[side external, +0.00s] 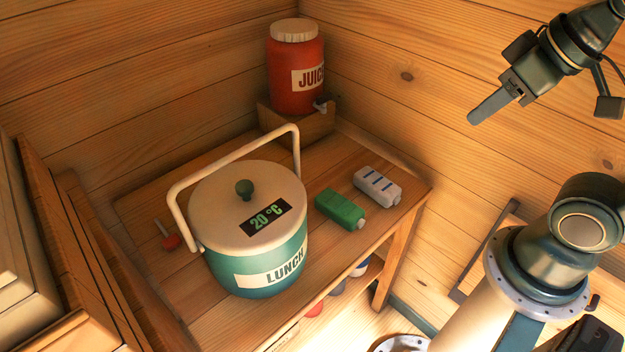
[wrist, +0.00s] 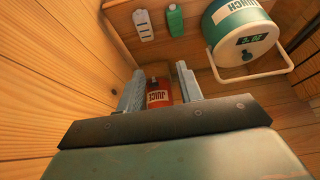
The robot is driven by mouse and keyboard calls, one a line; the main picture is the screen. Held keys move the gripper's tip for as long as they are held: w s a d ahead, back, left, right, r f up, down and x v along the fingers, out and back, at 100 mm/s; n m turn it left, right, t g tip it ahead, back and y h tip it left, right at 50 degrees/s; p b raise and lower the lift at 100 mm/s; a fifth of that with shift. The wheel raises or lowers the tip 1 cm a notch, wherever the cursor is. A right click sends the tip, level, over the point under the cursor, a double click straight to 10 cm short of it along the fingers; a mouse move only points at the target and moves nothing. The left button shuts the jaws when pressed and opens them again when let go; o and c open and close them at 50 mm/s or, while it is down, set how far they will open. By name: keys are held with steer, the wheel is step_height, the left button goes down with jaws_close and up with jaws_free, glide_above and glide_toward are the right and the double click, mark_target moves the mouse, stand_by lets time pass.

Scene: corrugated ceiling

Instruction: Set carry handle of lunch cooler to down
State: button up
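The lunch cooler (side external: 268,268) is a round teal tub with a cream lid, a green knob and a "20 °C" display. It stands on the wooden table and also shows at the top right of the wrist view (wrist: 226,20). Its cream carry handle (side external: 235,152) is raised, arching above the lid on the back side; it also shows in the wrist view (wrist: 256,78). My gripper (side external: 490,106) is high at the upper right, well apart from the cooler. In the wrist view my gripper (wrist: 160,80) has its two fingers spread with nothing held between them.
A red juice dispenser (side external: 295,75) stands on a wooden block (side external: 305,125) at the back corner. A green pack (side external: 340,209) and a white pack (side external: 377,186) lie right of the cooler. Wooden walls (side external: 400,60) close off the back. Bare tabletop (side external: 335,165) lies between dispenser and packs.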

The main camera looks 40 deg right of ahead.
steer(key=shift+c, duration=0.4)
step_height(320, 180, up, 7)
steer(key=n+g, duration=0.3)
steer(key=n, duration=1.5)
glide_above(237, 151)
steer(key=s, duration=0.3)
steer(key=shift+f, duration=0.15)
steer(key=shift+s+x, duration=0.15)
steer(key=shift+x, duration=3.2)
steer(key=shift+s+x, duration=0.1)
steer(key=shift+x, duration=3.25)
